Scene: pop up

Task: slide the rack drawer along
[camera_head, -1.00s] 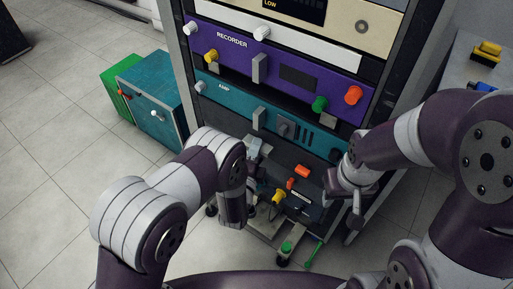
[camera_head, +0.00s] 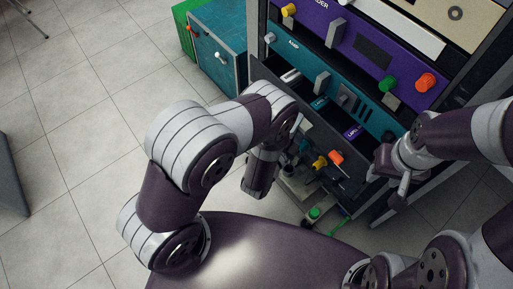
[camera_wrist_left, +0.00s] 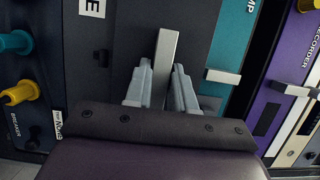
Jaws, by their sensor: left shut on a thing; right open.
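The rack drawer (camera_wrist_left: 128,60) has a dark front with a silver bar handle (camera_wrist_left: 166,50). My left gripper (camera_wrist_left: 164,75) is shut on this handle in the left wrist view. The drawer stands out from the rack below the teal AMP unit (camera_head: 328,85). My right gripper (camera_head: 397,180) is open and empty, right of the drawer.
A purple RECORDER unit (camera_head: 373,50) sits above the AMP unit. Orange (camera_head: 336,157) and yellow (camera_head: 319,162) knobs show low on the rack. A teal cabinet (camera_head: 218,38) stands at the back left.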

